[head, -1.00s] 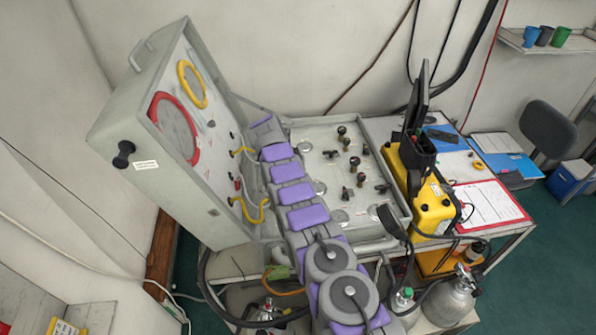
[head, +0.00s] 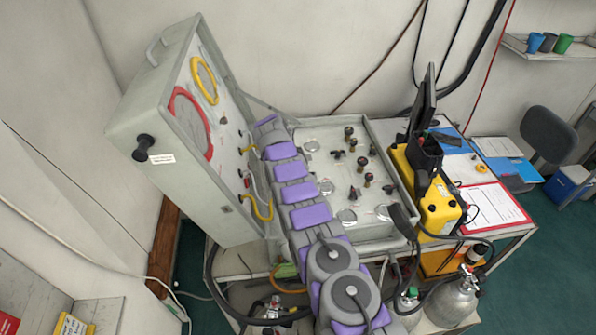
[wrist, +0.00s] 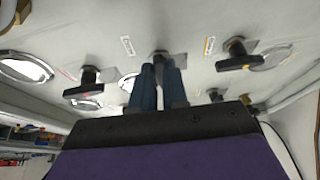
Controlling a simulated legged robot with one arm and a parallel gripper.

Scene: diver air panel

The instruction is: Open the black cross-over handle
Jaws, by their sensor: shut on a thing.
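In the wrist view, the two blue fingers of my gripper (wrist: 158,82) are close together on a black handle (wrist: 160,56) at the middle of a pale panel (wrist: 190,30). The fingers cover most of this handle, so its angle is hard to tell. A similar black T-shaped handle (wrist: 88,82) is to its left and another (wrist: 238,56) to its right, both apart from the fingers. The small labels are too blurred to read. In the head view, my arm hides the gripper and the held handle in front of the open case (head: 180,175).
The upright case side carries a red ring (head: 190,122), a yellow ring (head: 204,80) and yellow hoses (head: 258,210). The flat panel (head: 330,165) bears several dark knobs. A yellow unit (head: 440,208) stands to its right, and a grey cylinder (head: 455,300) is below.

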